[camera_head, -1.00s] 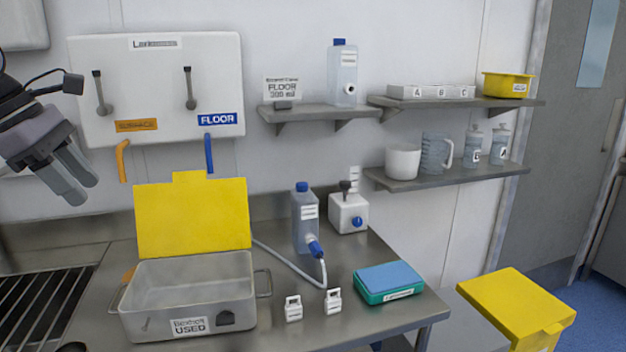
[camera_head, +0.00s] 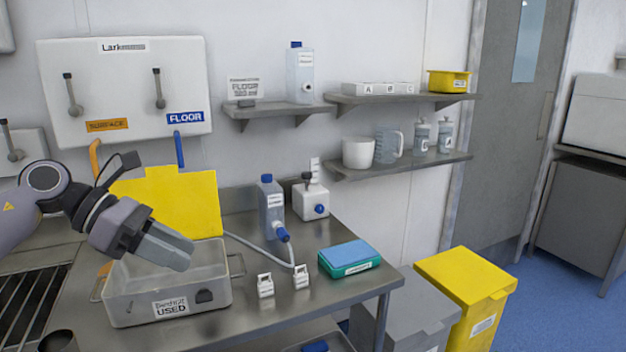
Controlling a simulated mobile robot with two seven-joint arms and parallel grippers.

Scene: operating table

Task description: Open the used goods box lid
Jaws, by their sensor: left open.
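The used goods box (camera_head: 135,308) is a grey tub with a "USED" label, on the left part of the steel table. Its yellow lid (camera_head: 190,205) stands upright along the box's back edge, so the box is open at the top. My left gripper (camera_head: 178,258) is open and empty. In the picture it overlaps the box's opening and hides the lower left part of the lid. I cannot tell whether it touches the lid or the box. My right gripper is not in view.
A bottle with a hose (camera_head: 270,208), two small white tags (camera_head: 265,286) and a teal box (camera_head: 350,266) are on the table (camera_head: 225,318) to the right. A dispenser panel (camera_head: 125,75) hangs behind. A yellow-lidded bin (camera_head: 465,285) stands on the floor at right.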

